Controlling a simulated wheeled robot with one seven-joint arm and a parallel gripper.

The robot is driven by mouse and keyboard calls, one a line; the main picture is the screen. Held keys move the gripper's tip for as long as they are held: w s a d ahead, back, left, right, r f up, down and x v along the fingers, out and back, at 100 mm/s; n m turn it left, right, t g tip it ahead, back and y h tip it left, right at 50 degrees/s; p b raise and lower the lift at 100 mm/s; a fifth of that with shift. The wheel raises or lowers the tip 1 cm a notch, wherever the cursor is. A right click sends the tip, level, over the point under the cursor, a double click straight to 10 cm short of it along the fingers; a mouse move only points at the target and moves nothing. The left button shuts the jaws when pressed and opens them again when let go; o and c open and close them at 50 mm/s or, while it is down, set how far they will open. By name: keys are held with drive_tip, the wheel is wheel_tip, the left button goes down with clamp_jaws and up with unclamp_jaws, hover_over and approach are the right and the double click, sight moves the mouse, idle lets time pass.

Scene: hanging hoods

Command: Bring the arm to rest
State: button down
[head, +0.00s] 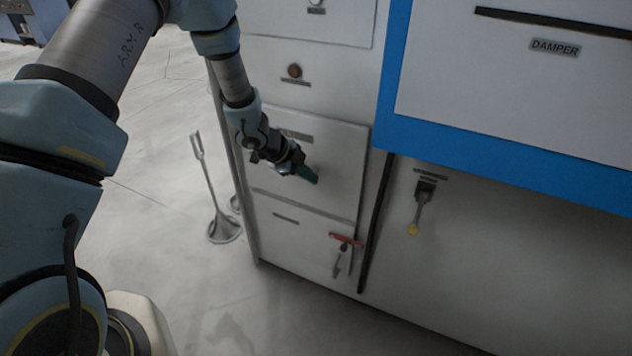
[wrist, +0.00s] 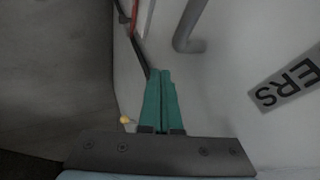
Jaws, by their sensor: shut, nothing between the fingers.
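My gripper (head: 307,175) is at the end of my arm, in front of the white cabinet's drawer fronts in the head view. In the wrist view its two green fingers (wrist: 161,88) lie side by side, shut, with nothing between them. My arm reaches from the left side of the head view across to the cabinet (head: 290,240). Whether the fingertips touch the cabinet front cannot be told.
A red-handled valve (head: 346,240) is low on the cabinet. A lever with a yellow tip (head: 412,229) hangs below the blue-framed DAMPER panel (head: 555,47). A metal stand (head: 222,230) is on the floor left of the cabinet.

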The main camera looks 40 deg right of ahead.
drive_tip(key=v, duration=0.6)
drive_tip(key=w+a+r+n+t+y, duration=0.1)
drive_tip(key=w+a+r+n+t, duration=0.2)
drive_tip(key=a, duration=0.4)
drive_tip(key=w+a+r+n+t+y, duration=0.1)
drive_tip(key=w+a+r+n+y, duration=0.1)
drive_tip(key=w+a+r+n, duration=0.45)
drive_tip(key=w+a+r+n+t+y, duration=0.15)
drive_tip(key=a+n, duration=0.25)
drive_tip(key=a, duration=0.5)
drive_tip(key=s+a+r+n+y, duration=0.25)
drive_tip(key=a+n, duration=0.35)
drive_tip(key=a, duration=0.5)
drive_tip(key=s+a+r+n+g, duration=0.2)
drive_tip(key=s+a+n, duration=0.5)
drive_tip(key=s, duration=0.4)
drive_tip(key=shift+a+r+n+g, duration=0.2)
drive_tip(key=shift+a+n+g, duration=0.2)
drive_tip(key=shift+n, duration=0.35)
drive_tip(key=shift+s, duration=0.1)
